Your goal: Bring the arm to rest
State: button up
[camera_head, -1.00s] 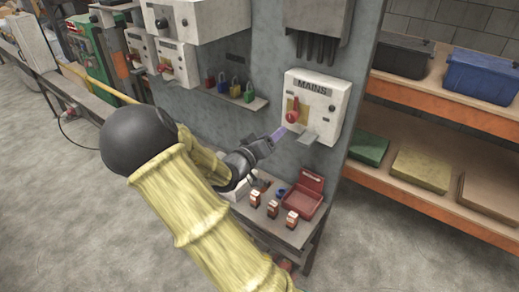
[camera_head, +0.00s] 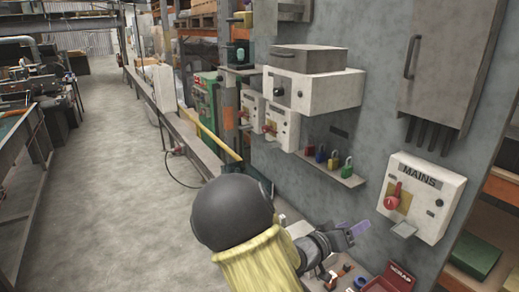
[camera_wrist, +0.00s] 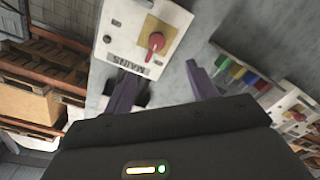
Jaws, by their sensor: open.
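My gripper (camera_head: 358,229) is open and empty, held in front of the wall panel, a little left of and below the MAINS box (camera_head: 436,188). In the wrist view its two dark purple fingers (camera_wrist: 161,84) stand well apart with nothing between them. The box also shows ahead of the fingers in the wrist view (camera_wrist: 118,22), where the picture is turned nearly upside down. Its red handle (camera_head: 392,197) sits on a yellow plate; the fingers are apart from it. My yellow-sleeved arm with its dark round joint fills the lower middle of the head view.
A ledge (camera_head: 335,174) with several coloured padlocks is left of the MAINS box. White switch boxes (camera_head: 312,90) and a grey cabinet (camera_head: 450,65) are on the panel. A red SCRAP tray (camera_head: 392,278) is below my gripper. The floor (camera_head: 110,180) at left is clear.

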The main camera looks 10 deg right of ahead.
jog(key=a+f+n+y, duration=0.2)
jog(key=a+f+y, duration=0.75)
jog(key=y, duration=0.25)
jog(key=s+a+n+g+y, duration=0.1)
jog(key=s+a+g+y, duration=0.1)
jog(key=s+a, duration=0.2)
jog(key=s+a+r+n+g+y, duration=0.1)
jog(key=s+a, duration=0.3)
jog(key=s, duration=0.6)
jog(key=shift+r+n+g+y, duration=0.2)
jog(key=shift+n+g+y, duration=0.5)
jog(key=shift+n, duration=0.1)
jog(key=shift+c, duration=0.3)
